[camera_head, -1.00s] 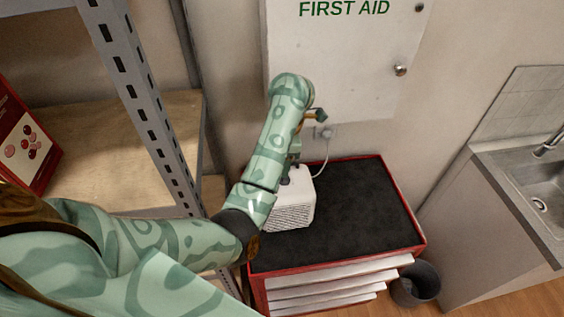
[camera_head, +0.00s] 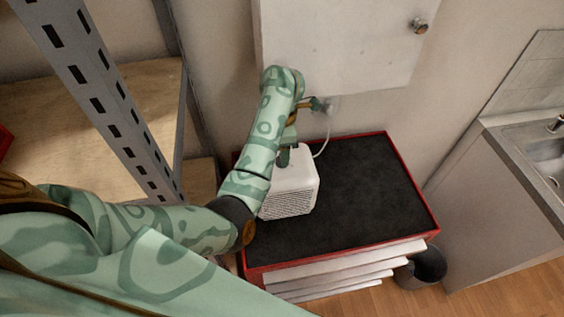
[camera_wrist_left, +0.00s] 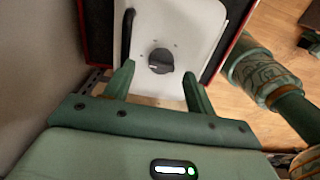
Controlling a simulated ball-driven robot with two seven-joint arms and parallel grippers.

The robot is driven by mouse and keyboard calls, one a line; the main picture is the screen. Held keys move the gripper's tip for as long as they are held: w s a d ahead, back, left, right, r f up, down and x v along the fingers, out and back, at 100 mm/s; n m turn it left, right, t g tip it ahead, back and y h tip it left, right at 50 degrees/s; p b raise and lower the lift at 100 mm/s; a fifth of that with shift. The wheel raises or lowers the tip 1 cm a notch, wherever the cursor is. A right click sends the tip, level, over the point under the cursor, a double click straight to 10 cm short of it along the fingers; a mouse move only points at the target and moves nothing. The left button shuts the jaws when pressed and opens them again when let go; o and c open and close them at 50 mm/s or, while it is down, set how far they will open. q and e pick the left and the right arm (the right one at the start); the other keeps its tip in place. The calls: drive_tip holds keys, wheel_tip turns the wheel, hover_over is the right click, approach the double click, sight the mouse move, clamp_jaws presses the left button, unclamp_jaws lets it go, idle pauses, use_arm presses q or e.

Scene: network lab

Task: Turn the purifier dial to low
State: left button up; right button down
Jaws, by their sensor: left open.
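The purifier (camera_head: 291,194) is a white box with a grille on its front, standing at the left rear of the black-topped cabinet. In the left wrist view, its top panel (camera_wrist_left: 196,22) carries a round dark dial (camera_wrist_left: 160,61) with a light mark on its left side. Small marks surround the dial, but I cannot read them. My left gripper (camera_wrist_left: 157,70) is open, with one finger on each side of the dial and gaps visible between. In the head view the arm and hand (camera_head: 287,150) hide the dial. My right gripper is not in view.
The red cabinet (camera_head: 412,184) has a clear black top to the purifier's right. A white wall cabinet (camera_head: 345,45) hangs behind. A cord runs to a wall socket (camera_head: 330,105). A metal shelf post (camera_head: 105,95) stands left; a sink (camera_head: 545,150) and bin (camera_head: 424,267) are right.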

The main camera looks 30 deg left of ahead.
use_arm(q)
wheel_tip(320, 180, down, 2)
drive_tip(key=shift+s+d+f+b, duration=0.1)
drive_tip(key=shift+f+b, duration=0.15)
drive_tip(key=shift+b, duration=0.05)
drive_tip(key=shift+f, duration=0.35)
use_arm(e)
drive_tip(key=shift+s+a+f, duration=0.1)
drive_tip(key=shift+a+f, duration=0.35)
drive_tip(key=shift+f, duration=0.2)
use_arm(q)
drive_tip(key=c, duration=1)
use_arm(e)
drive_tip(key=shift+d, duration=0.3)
use_arm(q)
drive_tip(key=shift+r, duration=0.1)
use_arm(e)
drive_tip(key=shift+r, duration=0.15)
